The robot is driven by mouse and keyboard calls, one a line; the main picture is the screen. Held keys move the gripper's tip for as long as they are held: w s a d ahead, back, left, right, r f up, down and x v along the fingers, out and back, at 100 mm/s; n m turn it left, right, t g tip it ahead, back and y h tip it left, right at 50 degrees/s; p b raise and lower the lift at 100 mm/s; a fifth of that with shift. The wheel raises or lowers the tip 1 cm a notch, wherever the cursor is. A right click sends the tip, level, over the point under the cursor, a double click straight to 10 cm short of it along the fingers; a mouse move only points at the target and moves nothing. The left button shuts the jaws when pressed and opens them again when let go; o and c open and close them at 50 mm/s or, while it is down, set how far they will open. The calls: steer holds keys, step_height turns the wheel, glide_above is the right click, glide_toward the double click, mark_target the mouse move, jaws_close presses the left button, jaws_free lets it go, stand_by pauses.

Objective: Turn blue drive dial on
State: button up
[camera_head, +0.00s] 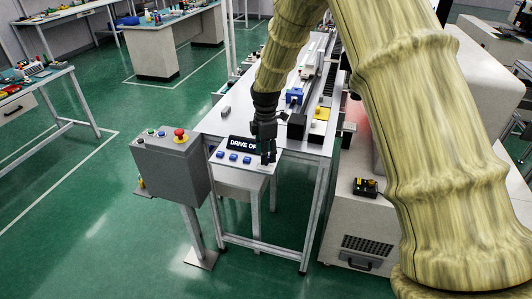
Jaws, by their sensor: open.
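A row of small blue dials stands on a white panel at the front left of the table, with one dial at the left (220,154), one in the middle (233,157) and one at the right (247,160). Behind them a black sign (242,145) shows "DRIVE OF", its end hidden by my gripper. My gripper (266,161) is open, pointing down over the panel's right end, just right of the right dial. It hides what lies beneath it, and I cannot tell whether it touches anything. The dials' settings are too small to read.
A grey control box (168,163) with a red emergency button (180,135) stands on a post left of the panel. A blue block (294,95) and a yellow block (322,113) sit on the table behind. A white machine cabinet (350,225) stands at the right.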

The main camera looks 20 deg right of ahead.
steer(key=shift+s+f, duration=0.1)
steer(key=shift+f, duration=0.15)
steer(key=shift+s, duration=0.4)
steer(key=shift+w+f, duration=0.3)
steer(key=shift+f, duration=0.1)
steer(key=shift+s+r, duration=0.1)
steer(key=shift+s, duration=0.05)
steer(key=c, duration=0.4)
jaws_close()
